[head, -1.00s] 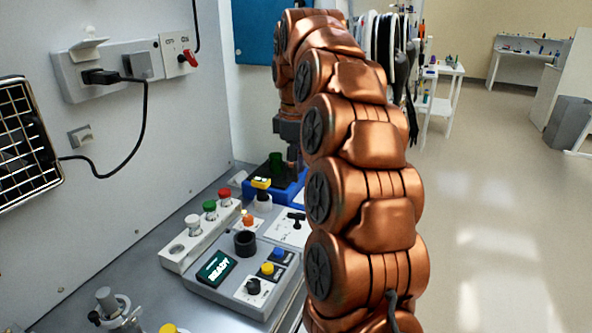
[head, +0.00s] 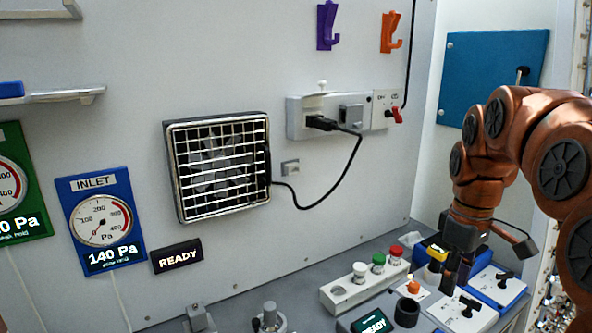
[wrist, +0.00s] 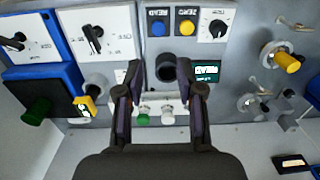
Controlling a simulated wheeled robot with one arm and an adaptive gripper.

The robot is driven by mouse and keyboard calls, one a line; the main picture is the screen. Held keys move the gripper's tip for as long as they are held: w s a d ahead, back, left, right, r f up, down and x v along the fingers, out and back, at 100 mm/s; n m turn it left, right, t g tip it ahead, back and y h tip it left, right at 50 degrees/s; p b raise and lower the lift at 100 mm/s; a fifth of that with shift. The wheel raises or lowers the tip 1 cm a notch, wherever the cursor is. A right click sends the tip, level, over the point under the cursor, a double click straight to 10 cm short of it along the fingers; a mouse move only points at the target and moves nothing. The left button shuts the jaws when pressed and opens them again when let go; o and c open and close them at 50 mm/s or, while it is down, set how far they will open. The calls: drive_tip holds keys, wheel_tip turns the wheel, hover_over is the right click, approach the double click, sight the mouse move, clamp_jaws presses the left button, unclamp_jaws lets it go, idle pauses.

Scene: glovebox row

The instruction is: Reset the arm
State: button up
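My arm comes in from the right edge of the head view, bent, with its end pointing down. My gripper (head: 457,275) hangs over the row of control panels on the bench, close to the yellow-topped part (head: 437,252). In the wrist view my gripper (wrist: 164,75) has its two dark fingers spread wide apart, with nothing held between them. A black round socket (wrist: 168,68) shows beyond and between the fingertips. Whether the fingers touch anything is not clear.
A white block with white, green and red knobs (head: 378,262) stands by the wall. A panel with a READY screen (head: 370,324) is in front. A fan grille (head: 217,165), a power outlet (head: 327,117) with a cable, and gauges (head: 101,222) are on the wall.

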drive_tip(key=s+a+f+m+p, duration=0.1)
drive_tip(key=s+a+f+m, duration=0.2)
drive_tip(key=s, duration=0.9)
drive_tip(key=s+a+f+m+g+p, duration=0.1)
drive_tip(key=s+a+f+m+p, duration=0.1)
drive_tip(key=s+a+f, duration=0.5)
drive_tip(key=s+m, duration=0.1)
drive_tip(key=s, duration=0.4)
drive_tip(key=shift+s+a+f, duration=0.25)
drive_tip(key=shift+s+a, duration=0.15)
drive_tip(key=shift+a, duration=0.1)
